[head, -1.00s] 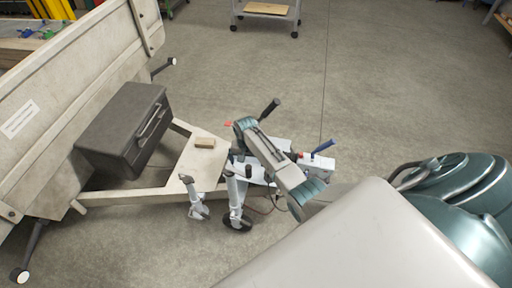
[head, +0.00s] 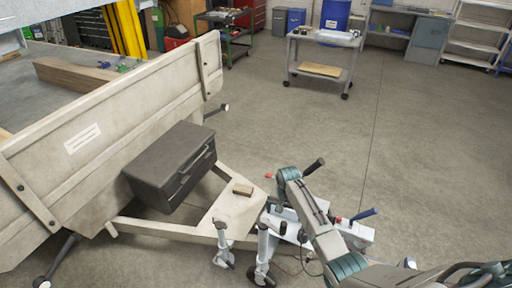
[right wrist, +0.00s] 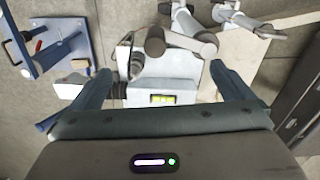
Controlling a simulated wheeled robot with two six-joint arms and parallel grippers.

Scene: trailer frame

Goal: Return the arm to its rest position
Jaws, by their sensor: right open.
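My right arm (head: 325,235) comes in from the lower right in the head view and reaches over the trailer's front end. Its gripper is mostly hidden there by my own arm. In the right wrist view my right gripper (right wrist: 162,72) has its two fingers wide apart with nothing between them. A white box with a lit yellow-green display (right wrist: 163,98) lies beyond the fingers; I cannot tell how far. My left gripper is not in view.
The trailer (head: 110,140) with a dark toolbox (head: 165,170) fills the left. Jack legs (head: 263,250) stand beside my arm. A cart (head: 320,70) stands at the back. The floor at right is clear.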

